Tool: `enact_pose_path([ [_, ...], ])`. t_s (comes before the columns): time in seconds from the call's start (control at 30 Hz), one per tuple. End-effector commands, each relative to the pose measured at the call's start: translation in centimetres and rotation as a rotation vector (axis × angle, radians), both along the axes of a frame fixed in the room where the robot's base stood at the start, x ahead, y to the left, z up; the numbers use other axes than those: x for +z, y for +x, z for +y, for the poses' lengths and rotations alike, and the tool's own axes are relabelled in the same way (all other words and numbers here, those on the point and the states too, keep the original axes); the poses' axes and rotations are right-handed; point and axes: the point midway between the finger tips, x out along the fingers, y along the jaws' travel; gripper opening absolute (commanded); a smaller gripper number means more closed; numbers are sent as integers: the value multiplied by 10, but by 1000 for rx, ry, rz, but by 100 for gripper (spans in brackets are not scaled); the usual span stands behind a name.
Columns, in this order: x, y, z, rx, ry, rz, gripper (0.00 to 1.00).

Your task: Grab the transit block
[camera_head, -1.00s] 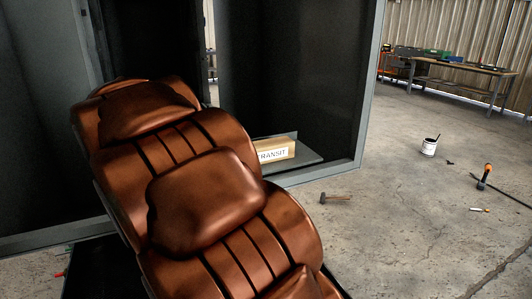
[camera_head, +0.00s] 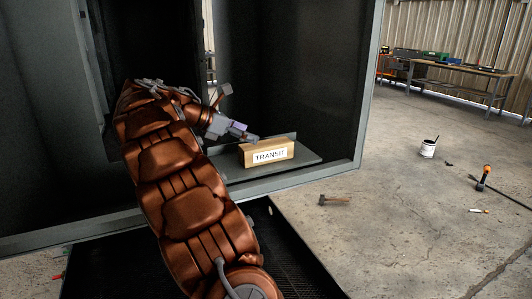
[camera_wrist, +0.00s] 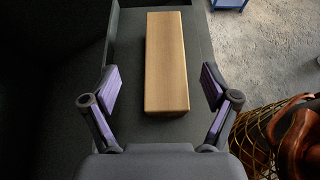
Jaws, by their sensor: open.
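The transit block (camera_head: 266,152) is a tan wooden block with a white label reading TRANSIT. It lies on a grey shelf (camera_head: 305,162) at the enclosure's opening. In the wrist view the block (camera_wrist: 166,62) runs lengthwise away from me, its near end between the fingertips. My gripper (camera_wrist: 161,88) is open, with one purple-padded finger on each side of the block and a visible gap on both sides. In the head view my gripper (camera_head: 243,135) is at the block's left end; whether its fingers are level with the block is hard to tell.
The dark enclosure (camera_head: 300,80) has walls behind and left of the shelf. A hammer (camera_head: 335,200), a white can (camera_head: 428,149) and an orange-handled tool (camera_head: 484,178) are on the concrete floor at right. A workbench (camera_head: 465,69) stands far back right.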

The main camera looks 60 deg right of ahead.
Motion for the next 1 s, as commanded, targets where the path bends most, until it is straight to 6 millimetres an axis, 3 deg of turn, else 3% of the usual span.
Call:
enact_pose_path([
  [0.7,-38,-36,-41,-4,1,0,86],
  [1.0,-43,-38,-46,0,0,-4,86],
])
